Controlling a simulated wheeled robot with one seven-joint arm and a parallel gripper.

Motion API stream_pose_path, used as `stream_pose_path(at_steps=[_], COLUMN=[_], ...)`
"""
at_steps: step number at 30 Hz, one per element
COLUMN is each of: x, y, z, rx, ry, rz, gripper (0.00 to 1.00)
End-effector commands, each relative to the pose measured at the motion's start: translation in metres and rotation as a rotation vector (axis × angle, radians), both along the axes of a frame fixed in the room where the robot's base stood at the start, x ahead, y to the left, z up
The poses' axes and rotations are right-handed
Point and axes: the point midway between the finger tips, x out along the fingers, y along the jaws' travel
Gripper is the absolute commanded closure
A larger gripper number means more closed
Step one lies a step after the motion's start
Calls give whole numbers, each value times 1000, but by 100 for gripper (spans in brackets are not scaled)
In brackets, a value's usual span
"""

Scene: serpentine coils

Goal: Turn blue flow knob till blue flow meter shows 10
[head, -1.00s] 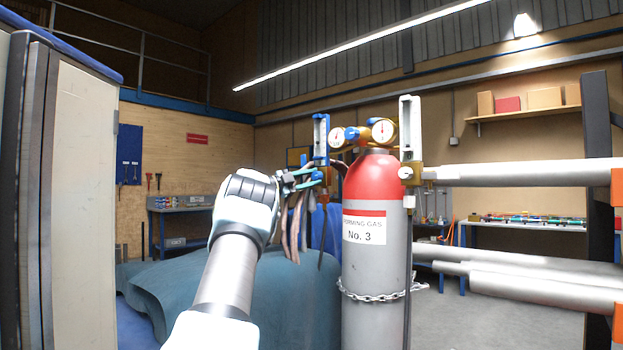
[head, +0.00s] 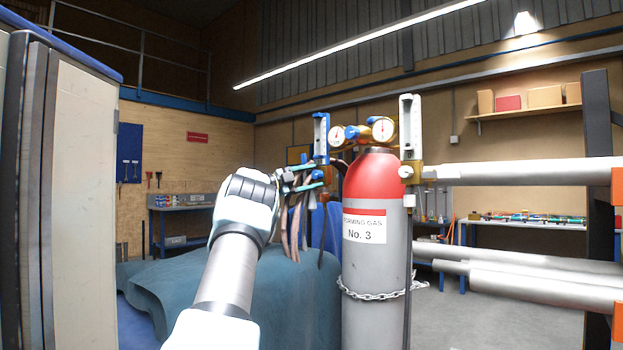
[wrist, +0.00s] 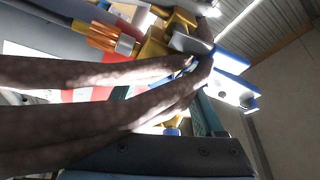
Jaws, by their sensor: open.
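The blue flow meter (head: 321,138) is an upright tube in a blue frame, left of the cylinder's gauges. Its scale is too small to read. The blue flow knob (head: 318,174) is at its lower end, partly hidden by my gripper. My gripper (head: 308,180) is open, with its fingertips at the knob from the left. I cannot tell whether they touch it. In the wrist view the blue and white meter (wrist: 232,78) shows at the right, and brown hoses cross in front of the fingers, hiding much of the knob area.
A red-topped grey gas cylinder (head: 372,260), chained, stands right of my gripper. A second, white flow meter (head: 410,130) and two gauges (head: 382,130) sit above it. Brown hoses (head: 297,225) hang just below my gripper. Thick pipes (head: 520,173) run at the right.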

Motion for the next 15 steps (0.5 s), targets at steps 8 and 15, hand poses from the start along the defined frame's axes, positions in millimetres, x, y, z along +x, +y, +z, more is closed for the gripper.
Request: stream_pose_path(at_steps=[8,15], x=[-3,-23], y=[6,43], z=[-2,-13], rx=[0,0], ry=[-1,-1], rz=[1,4], gripper=[30,30])
